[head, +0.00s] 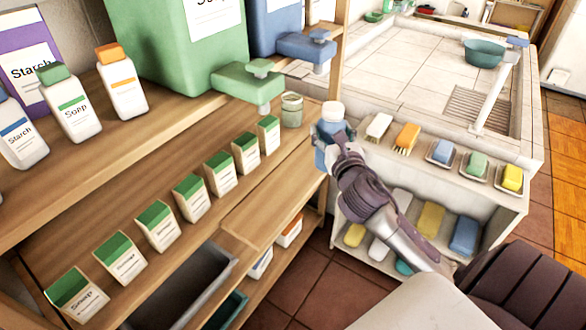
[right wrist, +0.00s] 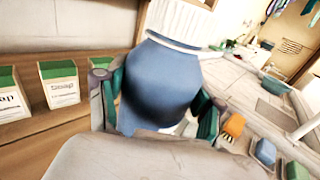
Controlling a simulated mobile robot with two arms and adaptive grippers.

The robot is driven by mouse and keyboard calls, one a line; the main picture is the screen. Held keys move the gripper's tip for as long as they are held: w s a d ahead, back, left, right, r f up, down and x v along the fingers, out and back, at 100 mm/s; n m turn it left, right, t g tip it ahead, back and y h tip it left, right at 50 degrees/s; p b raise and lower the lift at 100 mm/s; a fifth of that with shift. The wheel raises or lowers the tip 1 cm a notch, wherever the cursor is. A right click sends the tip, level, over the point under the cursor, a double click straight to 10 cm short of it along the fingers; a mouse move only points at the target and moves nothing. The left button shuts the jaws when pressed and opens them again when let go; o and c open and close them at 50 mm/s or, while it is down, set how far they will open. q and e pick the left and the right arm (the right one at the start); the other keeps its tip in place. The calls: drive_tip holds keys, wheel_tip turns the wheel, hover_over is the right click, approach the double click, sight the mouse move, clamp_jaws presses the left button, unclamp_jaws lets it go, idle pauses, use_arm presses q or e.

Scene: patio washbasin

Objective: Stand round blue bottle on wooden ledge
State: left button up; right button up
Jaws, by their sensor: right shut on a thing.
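The round blue bottle (head: 326,138) with a white cap is in the head view, at the right end of the wooden shelf unit. My right gripper (head: 335,143) is shut on it. In the right wrist view the blue bottle (right wrist: 165,85) fills the middle, with green finger pads on both sides of it. The wooden ledge (head: 190,232) holds a row of green and white soap boxes and a small green cup. The bottle is near the ledge's right end; whether its base touches anything is hidden by my gripper. My left gripper is not in view.
Soap boxes (head: 190,198) line the ledge, and the cup (head: 291,110) stands near its far end. A green dispenser (head: 180,50) is above. Brushes (head: 406,138) and soap dishes sit on the washbasin edge at right. The ledge front has bare wood.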

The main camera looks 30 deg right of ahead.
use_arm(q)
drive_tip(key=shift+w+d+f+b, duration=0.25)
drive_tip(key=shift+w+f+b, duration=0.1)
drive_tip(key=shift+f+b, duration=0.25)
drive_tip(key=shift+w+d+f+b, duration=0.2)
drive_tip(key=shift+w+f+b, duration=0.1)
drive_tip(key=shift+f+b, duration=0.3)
use_arm(e)
drive_tip(key=w+a+f, duration=0.4)
drive_tip(key=w+f, duration=0.6)
drive_tip(key=shift+f, duration=0.15)
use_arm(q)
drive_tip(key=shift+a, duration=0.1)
use_arm(e)
drive_tip(key=o, duration=1.5)
drive_tip(key=shift+s+f, duration=0.1)
drive_tip(key=shift+o, duration=0.2)
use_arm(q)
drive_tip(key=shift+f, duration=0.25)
use_arm(e)
drive_tip(key=v, duration=1.2)
